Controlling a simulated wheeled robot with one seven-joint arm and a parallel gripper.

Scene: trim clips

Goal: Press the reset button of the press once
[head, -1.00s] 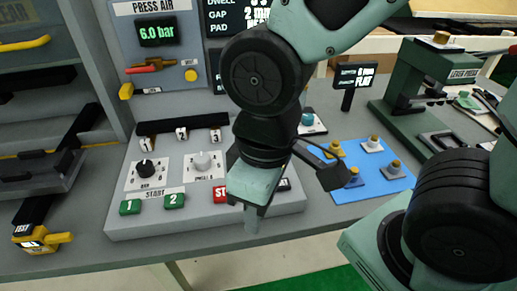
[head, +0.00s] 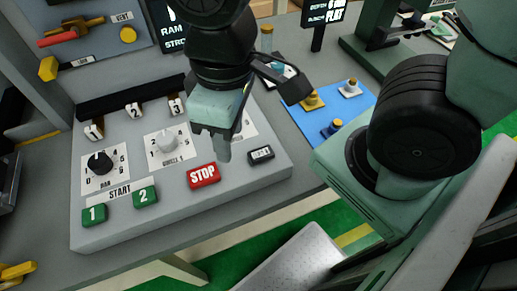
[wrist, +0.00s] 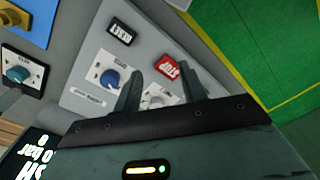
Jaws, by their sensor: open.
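The reset button is most likely the small black button (head: 261,154) with white lettering at the right front of the grey control panel (head: 150,222). Its label is too small to read surely. The black button also shows in the wrist view (wrist: 121,32), upper left, uncovered. My gripper (head: 212,140) hangs above the panel, left of the black button and behind the red STOP button (head: 203,175). In the wrist view my gripper (wrist: 157,82) has its two fingers apart with nothing between them. The fingers are apart from the black button.
The STOP button also shows in the wrist view (wrist: 170,66), close to one finger. Green buttons 1 (head: 93,214) and 2 (head: 145,195), a black knob (head: 100,163) and a grey knob (head: 166,141) share the panel. A blue mat (head: 350,112) with pegs lies right.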

